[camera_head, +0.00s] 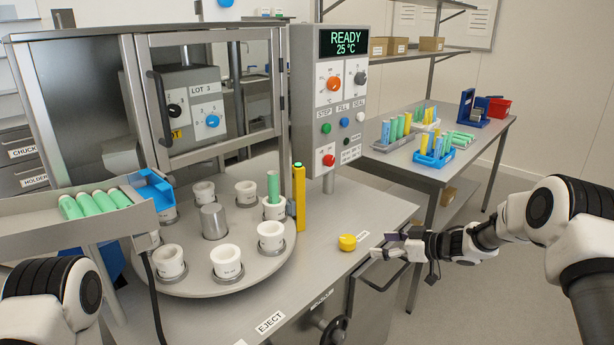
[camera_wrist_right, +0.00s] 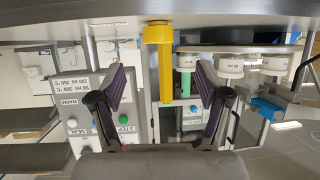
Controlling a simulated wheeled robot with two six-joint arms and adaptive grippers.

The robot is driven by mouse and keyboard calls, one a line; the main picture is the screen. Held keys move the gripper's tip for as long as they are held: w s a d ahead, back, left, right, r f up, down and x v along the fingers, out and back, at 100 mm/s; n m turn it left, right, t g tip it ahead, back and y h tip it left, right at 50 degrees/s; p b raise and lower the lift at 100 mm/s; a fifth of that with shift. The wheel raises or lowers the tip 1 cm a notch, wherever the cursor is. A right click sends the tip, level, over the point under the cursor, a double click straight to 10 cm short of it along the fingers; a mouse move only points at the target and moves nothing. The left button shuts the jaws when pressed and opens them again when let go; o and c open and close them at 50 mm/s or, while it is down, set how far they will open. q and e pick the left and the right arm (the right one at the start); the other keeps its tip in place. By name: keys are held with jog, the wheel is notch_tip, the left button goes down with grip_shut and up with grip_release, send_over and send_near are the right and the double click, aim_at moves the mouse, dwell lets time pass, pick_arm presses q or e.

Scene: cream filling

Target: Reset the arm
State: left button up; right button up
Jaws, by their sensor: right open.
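My right gripper (camera_head: 384,248) is in the head view, beside the bench's right edge and just right of the yellow knob (camera_head: 347,242). In the right wrist view, which looks upside down, its two dark fingers (camera_wrist_right: 160,84) stand apart with nothing held. Yellow shapes show beyond the gap between them: the knob (camera_wrist_right: 157,33) and the yellow post (camera_wrist_right: 167,88). Whether the fingers touch the knob cannot be told, but a small gap shows in the head view. My left arm shows only as a link at the lower left; its gripper is out of view.
A round turntable (camera_head: 207,283) carries several white cups; one (camera_head: 275,208) holds a green tube. A control panel (camera_head: 341,95) reads READY 25 °C. A tray (camera_head: 40,236) of green tubes is at left. A side table (camera_head: 405,160) with racks stands behind my right arm.

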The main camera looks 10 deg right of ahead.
jog(key=s+a+f+m+g+h, duration=0.1)
jog(key=s+a+f+m+g, duration=0.15)
jog(key=s+a+f, duration=0.65)
jog(key=s+a+f+m+g+h, duration=0.15)
jog(key=s+a+f+m, duration=0.3)
jog(key=s+f, duration=0.8)
jog(key=s+d+f+m+g+h, duration=0.1)
jog(key=s+d+g+h, duration=0.2)
jog(key=s, duration=1)
jog(key=s+d+f+m+g+h, duration=0.1)
jog(key=s+d+f+g+h, duration=0.1)
jog(key=s, duration=1.1)
jog(key=d+h, duration=0.1)
jog(key=d, duration=0.1)
jog(key=shift+d+g+h, duration=0.3)
jog(key=shift+g+h, duration=0.05)
jog(key=shift+g, duration=0.05)
jog(key=shift+f, duration=0.1)
